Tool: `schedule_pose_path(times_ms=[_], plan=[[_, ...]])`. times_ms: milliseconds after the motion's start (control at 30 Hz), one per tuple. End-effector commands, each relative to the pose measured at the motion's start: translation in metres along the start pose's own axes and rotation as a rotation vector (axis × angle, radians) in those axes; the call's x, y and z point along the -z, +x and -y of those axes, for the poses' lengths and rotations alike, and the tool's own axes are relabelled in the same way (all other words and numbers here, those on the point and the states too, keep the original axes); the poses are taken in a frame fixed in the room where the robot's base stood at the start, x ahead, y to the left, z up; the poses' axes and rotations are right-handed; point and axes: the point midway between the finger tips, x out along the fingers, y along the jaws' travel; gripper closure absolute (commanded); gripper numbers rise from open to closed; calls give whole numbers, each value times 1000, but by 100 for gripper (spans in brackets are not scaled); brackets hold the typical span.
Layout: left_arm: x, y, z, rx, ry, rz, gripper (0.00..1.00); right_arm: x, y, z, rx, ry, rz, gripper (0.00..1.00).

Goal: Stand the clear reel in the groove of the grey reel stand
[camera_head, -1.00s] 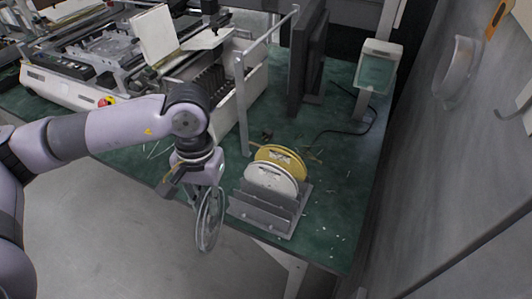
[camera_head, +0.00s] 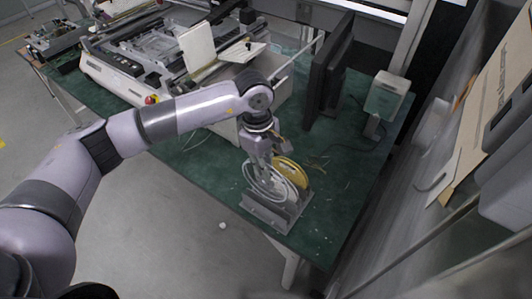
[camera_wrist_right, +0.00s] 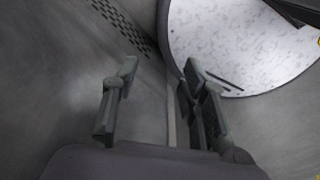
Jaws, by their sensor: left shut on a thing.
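The grey reel stand (camera_head: 270,215) sits at the near edge of the green table. The yellow reel (camera_head: 293,168) and a white reel (camera_head: 289,186) stand upright in it. My left gripper (camera_head: 259,160) is above the stand's front side, shut on the clear reel (camera_head: 249,180). The clear reel is roughly upright, in front of the white reel, its lower rim close to the stand's front groove. I cannot tell whether it rests in the groove. My right gripper (camera_wrist_right: 158,95) shows only in the right wrist view, its fingers apart with nothing between them.
A bench machine (camera_head: 150,65) with a pale housing stands at the back left of the table (camera_head: 345,185). A dark monitor (camera_head: 327,70) and a pale box on a post (camera_head: 387,95) stand behind the stand.

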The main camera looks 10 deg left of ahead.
Motion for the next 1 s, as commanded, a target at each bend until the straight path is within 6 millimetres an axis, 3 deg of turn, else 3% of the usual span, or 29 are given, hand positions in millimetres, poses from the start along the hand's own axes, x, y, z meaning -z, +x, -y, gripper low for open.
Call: schedule_pose_path(times_ms=[267, 567, 1000], plan=[[-1, 4, -3, -1, -36, 2, 100, -2, -3, -9, -11, 2, 3, 60], [2, 27, -2, 0, -34, 2, 100, -2, 0, -9, -11, 2, 3, 60], [2, 28, -3, -3, -32, 1, 100, -3, 10, -7, -8, 2, 3, 60]])
